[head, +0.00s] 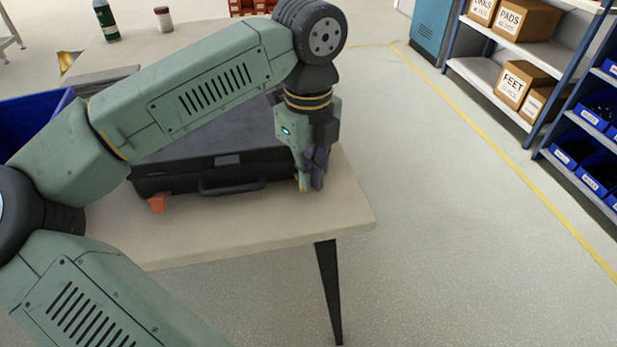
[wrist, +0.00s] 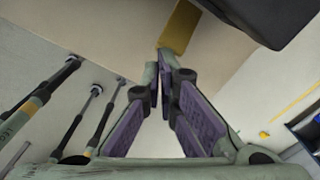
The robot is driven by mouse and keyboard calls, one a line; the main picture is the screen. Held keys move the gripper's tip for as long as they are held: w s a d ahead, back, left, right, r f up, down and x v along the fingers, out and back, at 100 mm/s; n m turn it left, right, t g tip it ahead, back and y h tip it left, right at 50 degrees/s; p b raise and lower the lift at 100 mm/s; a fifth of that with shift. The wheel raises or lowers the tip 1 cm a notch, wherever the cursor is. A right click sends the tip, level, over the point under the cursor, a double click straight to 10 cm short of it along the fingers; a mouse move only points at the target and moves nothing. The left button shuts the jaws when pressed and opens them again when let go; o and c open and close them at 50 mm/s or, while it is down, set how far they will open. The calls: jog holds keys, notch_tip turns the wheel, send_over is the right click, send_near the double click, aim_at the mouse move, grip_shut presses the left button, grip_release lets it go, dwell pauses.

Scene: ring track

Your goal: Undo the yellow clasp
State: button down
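The yellow clasp (head: 303,182) is at the front right of the dark case (head: 170,184), mostly hidden behind my gripper in the head view. In the wrist view the yellow clasp (wrist: 181,27) extends from the case's edge (wrist: 262,12), just beyond my fingertips. My gripper (head: 313,187) points down at the case's front right corner. In the wrist view my gripper's (wrist: 160,62) fingertips are together, with nothing visible between them. The tips overlap the clasp's near end in the picture; I cannot tell whether they touch it.
The case lies on a pale table (head: 250,228), with a handle (head: 232,187) and an orange clasp (head: 156,203) on its front. A blue bin (head: 30,125) is at the left. A bottle (head: 106,20) and a small jar (head: 164,19) stand behind. The floor right of the table is clear.

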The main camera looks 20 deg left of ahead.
notch_tip(320, 180, up, 8)
jog(key=s+d+p, duration=0.1)
jog(key=p, duration=0.3)
jog(key=shift+s+r, duration=0.25)
jog(key=shift+s, duration=0.15)
dwell(0.6)
jog(key=shift+d, duration=0.1)
